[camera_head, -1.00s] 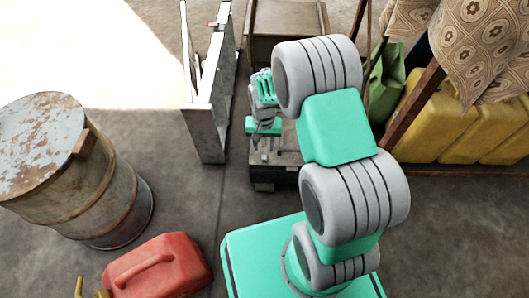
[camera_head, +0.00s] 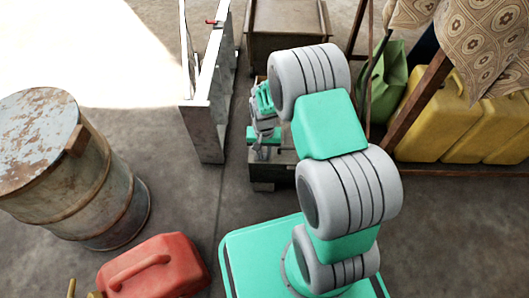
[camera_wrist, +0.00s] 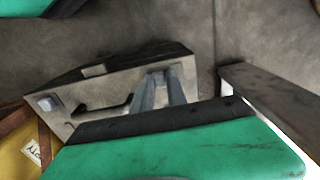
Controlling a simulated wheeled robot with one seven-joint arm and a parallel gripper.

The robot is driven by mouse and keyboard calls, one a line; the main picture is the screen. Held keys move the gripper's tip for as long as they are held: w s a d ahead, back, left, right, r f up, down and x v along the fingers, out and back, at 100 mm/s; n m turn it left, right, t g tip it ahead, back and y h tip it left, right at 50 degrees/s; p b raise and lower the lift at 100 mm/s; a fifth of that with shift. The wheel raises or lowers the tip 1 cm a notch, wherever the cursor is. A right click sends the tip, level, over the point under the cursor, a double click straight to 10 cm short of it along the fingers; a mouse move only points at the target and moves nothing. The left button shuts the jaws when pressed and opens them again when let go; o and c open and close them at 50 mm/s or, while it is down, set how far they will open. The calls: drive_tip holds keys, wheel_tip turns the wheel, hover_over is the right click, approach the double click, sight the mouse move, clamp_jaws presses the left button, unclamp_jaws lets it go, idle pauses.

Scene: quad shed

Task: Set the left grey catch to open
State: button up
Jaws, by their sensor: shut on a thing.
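A dark box (camera_head: 272,176) stands on the floor below my gripper (camera_head: 262,146) in the head view. In the wrist view, the box (camera_wrist: 85,92) shows a worn pale grey face with a dark slot in it. A small grey-blue fitting (camera_wrist: 46,103) sits at its left corner; I cannot tell whether it is a catch. My gripper (camera_wrist: 160,84) has its two grey fingers close together at the box's face. It is shut on a small part there, apparently a grey catch, mostly hidden between the fingertips. The catch's setting cannot be made out.
A grey metal frame (camera_head: 208,125) stands close left of the box. A brown chest (camera_head: 288,30) is behind. Yellow cans (camera_head: 440,115) and a green can (camera_head: 388,82) are right.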

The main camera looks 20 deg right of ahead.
clamp_jaws()
idle(0.8)
